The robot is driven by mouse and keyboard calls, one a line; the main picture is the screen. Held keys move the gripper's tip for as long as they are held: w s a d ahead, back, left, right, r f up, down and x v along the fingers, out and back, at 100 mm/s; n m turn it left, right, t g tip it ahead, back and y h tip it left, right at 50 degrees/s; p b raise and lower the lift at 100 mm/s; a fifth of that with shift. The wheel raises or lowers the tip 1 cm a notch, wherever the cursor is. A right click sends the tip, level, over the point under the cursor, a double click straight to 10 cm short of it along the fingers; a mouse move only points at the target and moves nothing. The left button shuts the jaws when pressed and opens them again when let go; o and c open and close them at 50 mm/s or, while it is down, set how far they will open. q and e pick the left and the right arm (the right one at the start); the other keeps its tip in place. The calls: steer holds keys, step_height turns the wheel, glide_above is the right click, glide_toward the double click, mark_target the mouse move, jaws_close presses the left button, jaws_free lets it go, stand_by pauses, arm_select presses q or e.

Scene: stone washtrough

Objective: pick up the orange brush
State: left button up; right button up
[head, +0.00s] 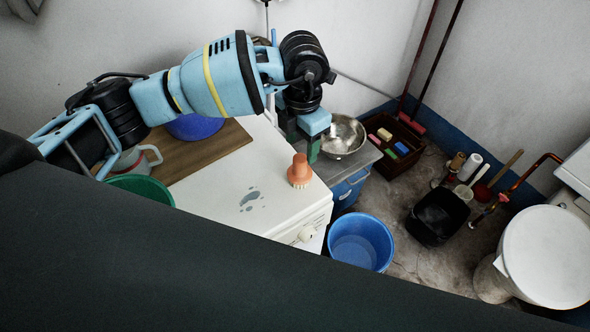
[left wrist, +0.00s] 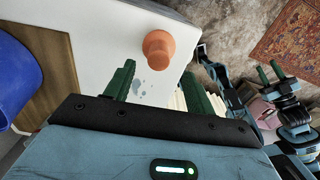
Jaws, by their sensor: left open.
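The orange brush (head: 300,171) stands upright on the white top near its front right corner, with its knob up and pale bristles down. In the left wrist view the brush (left wrist: 158,50) shows beyond the fingertips, roughly centred between them. My left gripper (head: 302,140) is open and empty, above and just behind the brush in the head view, apart from it. Its two green fingers (left wrist: 158,70) are spread in the left wrist view. My right gripper (left wrist: 270,73) shows small at the right of the left wrist view; its jaw state is unclear.
A metal bowl (head: 343,137) stands right of the left gripper. A blue bucket (head: 361,243) is below the front edge. A brown board (head: 203,153), a mug (head: 134,163) and a green basin (head: 140,186) lie left. The white top (head: 228,193) around the brush is clear except for a wet patch.

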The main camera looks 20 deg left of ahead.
mark_target(300, 158)
arm_select(q)
steer(key=shift+d+f, duration=0.1)
steer(key=shift+f, duration=0.5)
steer(key=shift+w+f, duration=0.1)
steer(key=shift+f, duration=3.25)
steer(key=shift+a, duration=0.2)
steer(key=c, duration=1.1)
steer(key=shift+o, duration=0.2)
steer(key=shift+r, duration=0.1)
